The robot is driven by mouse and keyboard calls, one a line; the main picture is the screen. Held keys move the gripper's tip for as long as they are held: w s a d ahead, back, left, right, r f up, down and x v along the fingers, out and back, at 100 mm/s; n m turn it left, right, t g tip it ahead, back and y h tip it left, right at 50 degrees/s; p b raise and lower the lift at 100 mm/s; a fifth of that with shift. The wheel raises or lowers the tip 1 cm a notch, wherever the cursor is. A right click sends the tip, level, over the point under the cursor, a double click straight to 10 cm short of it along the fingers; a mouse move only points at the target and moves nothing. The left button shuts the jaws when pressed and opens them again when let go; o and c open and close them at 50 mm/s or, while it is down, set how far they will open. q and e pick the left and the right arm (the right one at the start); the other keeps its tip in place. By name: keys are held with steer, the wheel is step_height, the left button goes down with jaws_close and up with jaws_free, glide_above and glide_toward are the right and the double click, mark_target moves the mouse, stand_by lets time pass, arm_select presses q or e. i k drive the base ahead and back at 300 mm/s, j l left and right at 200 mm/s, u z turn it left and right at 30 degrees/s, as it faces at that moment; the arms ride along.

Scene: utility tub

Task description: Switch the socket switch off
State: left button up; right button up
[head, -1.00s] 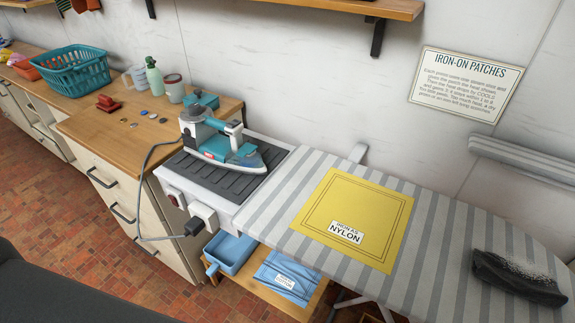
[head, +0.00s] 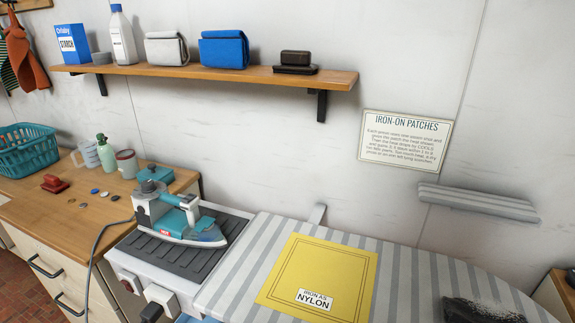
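On the front face of the white iron rest unit (head: 118,262), a small dark red switch or lamp (head: 127,286) shows near the left. To its right is a white socket block (head: 161,299) with a dark plug (head: 151,312) at its lower left, close to the bottom edge of the view. The socket's switch position is too small to tell. A teal and white iron (head: 178,219) stands on the dark ribbed rest above, with a grey cord running down to the left. Neither of my grippers is in view.
A striped ironing board (head: 235,270) with a yellow nylon cloth (head: 318,277) adjoins on the right. A wooden counter (head: 45,215) with a teal basket (head: 27,150), mugs and a bottle lies left. A wall shelf (head: 220,73) runs above.

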mark_target(128, 289)
steer(key=u, duration=1.4)
